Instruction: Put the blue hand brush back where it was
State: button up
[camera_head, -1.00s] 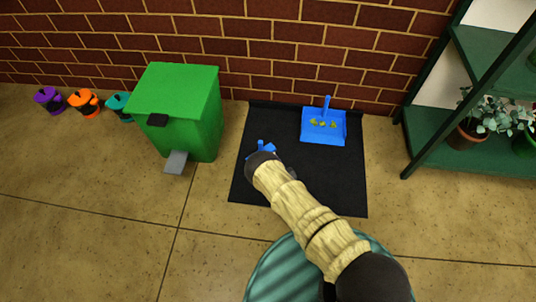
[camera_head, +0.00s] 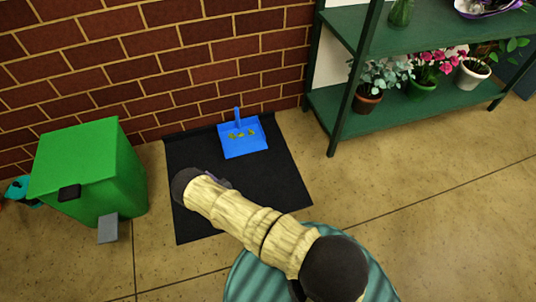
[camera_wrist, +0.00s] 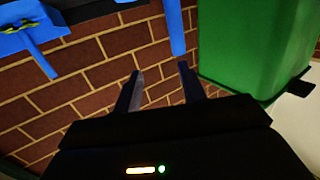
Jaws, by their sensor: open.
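In the head view my gripper (camera_head: 221,181) is over the black mat (camera_head: 262,185). The blue dustpan (camera_head: 240,146) with yellow-green scraps stands at the mat's back.
A green pedal bin (camera_head: 90,170) stands left of the mat. A green plant shelf (camera_head: 430,112) with potted flowers is at the right. A brick wall (camera_head: 200,60) closes the back. The mat's right side and the floor (camera_head: 420,190) beyond it are clear.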

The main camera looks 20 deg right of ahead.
jog(key=w+d+r+m+g+h, duration=0.2)
jog(key=w+d+r+m+h, duration=0.25)
jog(key=w+r, duration=0.45)
jog(key=s+d+r+m+g+h, duration=0.1)
jog(key=d+r+g+h, duration=0.1)
jog(key=d+r, duration=0.3)
jog(key=s+d+r+g+h, duration=0.1)
jog(key=s+d+r, duration=0.1)
jog(key=r, duration=0.5)
jog(key=s+d+r+g, duration=0.3)
jog(key=s+r, duration=0.5)
jog(key=s, duration=0.5)
jog(key=s+d+r+g, duration=0.4)
jog(key=s+r, duration=0.5)
jog(key=s, duration=0.5)
jog(key=shift+s+d+g, duration=0.2)
jog(key=shift+d+g, duration=0.1)
jog(key=shift+d, duration=0.85)
jog(key=shift+h, duration=0.25)
jog(key=w+p+v, duration=0.3)
jog(key=p+v, duration=1.2)
jog(key=shift+w+r+p, duration=0.25)
jog(key=shift+r+p, duration=0.05)
jog(key=shift+r, duration=0.15)
